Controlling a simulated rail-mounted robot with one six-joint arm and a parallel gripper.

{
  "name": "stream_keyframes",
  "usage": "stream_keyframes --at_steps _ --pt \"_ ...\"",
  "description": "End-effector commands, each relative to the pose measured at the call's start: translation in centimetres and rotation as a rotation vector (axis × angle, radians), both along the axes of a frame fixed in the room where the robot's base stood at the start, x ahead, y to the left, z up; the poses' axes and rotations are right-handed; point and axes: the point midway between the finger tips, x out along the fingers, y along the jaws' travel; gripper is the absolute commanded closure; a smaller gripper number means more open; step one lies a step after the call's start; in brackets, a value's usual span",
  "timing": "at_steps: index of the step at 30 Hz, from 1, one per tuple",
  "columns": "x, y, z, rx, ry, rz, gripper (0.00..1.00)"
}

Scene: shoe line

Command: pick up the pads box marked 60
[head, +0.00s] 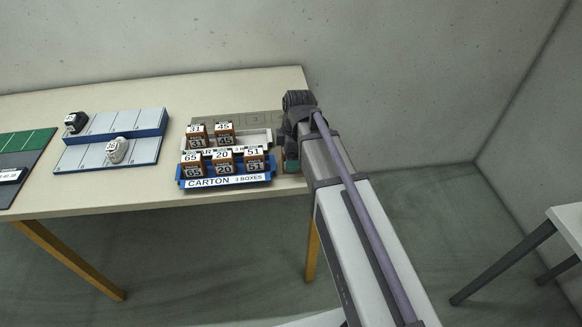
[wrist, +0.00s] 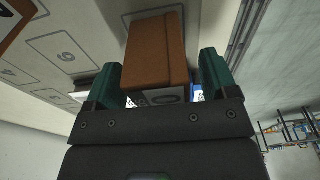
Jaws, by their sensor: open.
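A brown box (wrist: 157,50) stands between the two green fingers of my gripper (wrist: 160,66) in the wrist view. The fingers are open, one on each side of it, and no firm grip shows. Its white label (wrist: 165,95) is partly hidden by the gripper body; a 0 shows, the rest cannot be read. In the head view my gripper (head: 291,160) is low at the table's right end, right of the carton tray. The box there is mostly hidden behind my arm. No label reading 60 is fully visible.
A blue tray labelled CARTON (head: 225,182) holds boxes marked 65 (head: 192,170), 20 (head: 223,166) and 51 (head: 253,161). Boxes 31 (head: 196,141) and 45 (head: 225,139) stand behind. A blue-grey rack (head: 85,150) with two shoes is further left.

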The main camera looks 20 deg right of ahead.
Motion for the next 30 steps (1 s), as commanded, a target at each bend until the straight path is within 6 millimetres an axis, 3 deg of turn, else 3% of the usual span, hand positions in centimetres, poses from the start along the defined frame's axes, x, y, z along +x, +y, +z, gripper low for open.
stream_keyframes --at_steps 1,7,24,30 --pt "0.01 0.06 -0.88 0.000 0.000 0.000 0.21" --pt "0.00 0.07 -0.40 0.000 0.000 0.000 0.22" --pt "0.00 0.07 -0.41 0.000 0.000 0.000 0.76" --pt "-0.01 0.07 -0.34 0.000 0.000 0.000 0.76"
